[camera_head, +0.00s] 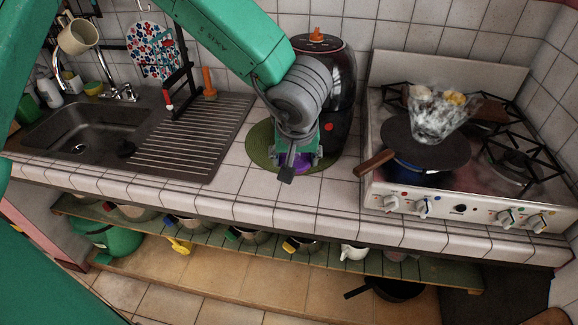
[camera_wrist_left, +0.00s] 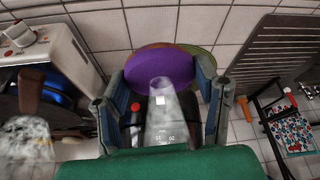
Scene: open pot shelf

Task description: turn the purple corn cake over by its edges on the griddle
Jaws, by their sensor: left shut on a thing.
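The purple corn cake (camera_wrist_left: 160,68) is a flat round disc held between the fingers of my left gripper (camera_wrist_left: 162,84). In the head view only a bit of the cake (camera_head: 302,161) shows behind my left gripper (camera_head: 299,165), over the green round mat (camera_head: 260,150). The mat also shows behind the cake in the left wrist view (camera_wrist_left: 205,59). The griddle (camera_head: 445,153) is a dark round plate with a wooden handle (camera_head: 374,163), on the stove at right, apart from the gripper. My right gripper is not in view.
A see-through bag-like thing (camera_head: 436,118) covers the back of the griddle. A dark round appliance with an orange knob (camera_head: 316,36) stands behind the mat. The sink (camera_head: 75,135) and ribbed drainboard (camera_head: 190,135) lie left. Tiled counter between mat and stove is clear.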

